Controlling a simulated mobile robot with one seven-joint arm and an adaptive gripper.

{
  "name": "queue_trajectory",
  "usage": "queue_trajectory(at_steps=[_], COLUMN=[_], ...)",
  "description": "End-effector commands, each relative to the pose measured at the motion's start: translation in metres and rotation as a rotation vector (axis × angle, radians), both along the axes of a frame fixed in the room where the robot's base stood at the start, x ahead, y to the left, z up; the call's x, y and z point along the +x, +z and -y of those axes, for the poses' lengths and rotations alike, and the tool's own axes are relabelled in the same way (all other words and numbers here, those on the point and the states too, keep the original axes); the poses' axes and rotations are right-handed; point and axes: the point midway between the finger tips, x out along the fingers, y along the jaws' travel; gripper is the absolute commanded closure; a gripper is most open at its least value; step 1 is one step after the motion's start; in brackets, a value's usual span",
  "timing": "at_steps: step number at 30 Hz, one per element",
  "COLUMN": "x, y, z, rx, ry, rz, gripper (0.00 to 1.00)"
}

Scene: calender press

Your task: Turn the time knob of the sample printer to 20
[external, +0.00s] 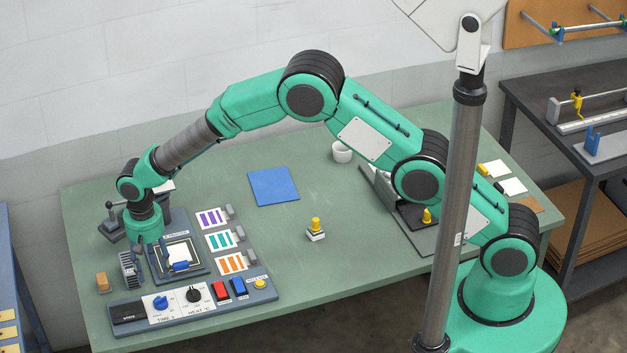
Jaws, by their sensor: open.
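The control panel (225,296) of the sample printer lies along the front left of the table. Its time knob (160,302) is blue and sits on a white dial plate marked TIME S. The numbers and the knob's exact setting are too small to read. My gripper (150,262) points down behind the panel, at the left side of the printer bed (197,267). It is open, above and behind the time knob and apart from it. My wrist and the finned block partly crowd the view of the fingers.
A black heat knob (194,295), a red switch (220,290), a blue switch (239,286) and a yellow button (260,283) share the panel. A finned grey block (130,270) and a small tan block (102,281) stand left. Colour sample cards (222,239) lie right of the bed.

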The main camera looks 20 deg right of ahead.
Motion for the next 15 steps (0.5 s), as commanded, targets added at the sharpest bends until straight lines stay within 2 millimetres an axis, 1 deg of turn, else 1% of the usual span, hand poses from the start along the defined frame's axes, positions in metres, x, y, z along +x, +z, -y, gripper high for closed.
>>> queue_trajectory(at_steps=[1,15], x=[0.0,0.0], y=[-0.009,-0.081], z=[0.001,0.001], rx=[-0.003,-0.002], ry=[0.0,0.0], rz=[-0.001,-0.002], gripper=[0.5,0.5])
